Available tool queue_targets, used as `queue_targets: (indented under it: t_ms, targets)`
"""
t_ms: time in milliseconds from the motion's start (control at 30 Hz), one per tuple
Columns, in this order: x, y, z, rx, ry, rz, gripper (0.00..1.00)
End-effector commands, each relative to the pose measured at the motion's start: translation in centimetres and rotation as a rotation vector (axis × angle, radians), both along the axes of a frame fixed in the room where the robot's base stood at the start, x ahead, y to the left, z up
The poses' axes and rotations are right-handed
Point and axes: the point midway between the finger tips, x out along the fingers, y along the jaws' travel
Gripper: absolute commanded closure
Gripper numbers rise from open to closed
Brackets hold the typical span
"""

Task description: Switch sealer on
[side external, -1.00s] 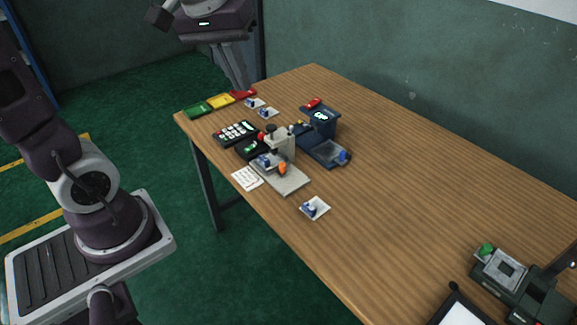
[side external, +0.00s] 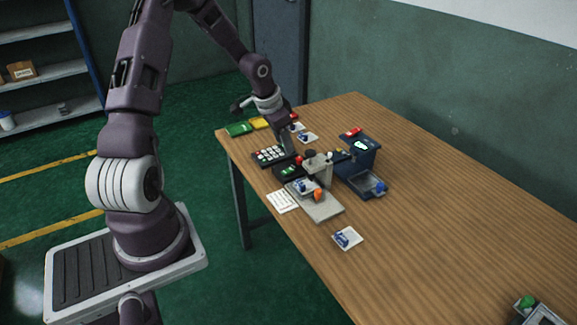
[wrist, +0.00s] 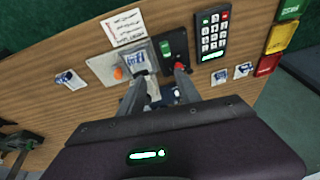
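A grey press-like unit (side external: 318,170) with an orange knob stands on the table, with a black box (side external: 288,170) showing a green panel beside it. Which of these is the sealer I cannot tell for certain. In the wrist view the black box (wrist: 172,44) has a green patch and a red knob (wrist: 181,67) at its near end. My gripper (side external: 287,148) reaches down beside the black box. In the wrist view my gripper (wrist: 167,80) has its fingers apart, nothing held between them; the right fingertip is close to the red knob. Contact cannot be told.
A keypad (side external: 271,155) lies beside the black box. A dark blue machine (side external: 358,155) with a clear tray stands to the right. A printed card (side external: 283,201), small packets (side external: 347,238) and green, yellow and red trays (side external: 239,129) lie around. The table's right side is largely bare.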

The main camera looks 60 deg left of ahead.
Motion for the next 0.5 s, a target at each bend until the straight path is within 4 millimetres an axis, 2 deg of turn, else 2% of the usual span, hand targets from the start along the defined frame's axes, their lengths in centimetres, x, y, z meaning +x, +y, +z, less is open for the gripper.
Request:
queue_targets:
  t_ms: [33,100,233,500]
  targets:
    - [0.1,1.2,-2.3,-0.04,-0.019,0.016,0.6]
    - [0.4,2.3,-4.2,-0.072,-0.05,0.027,0.6]
    - [0.7,3.1,-6.1,-0.096,-0.076,0.035,0.6]
    - [2.6,3.0,-10.7,-0.095,-0.074,0.033,0.6]
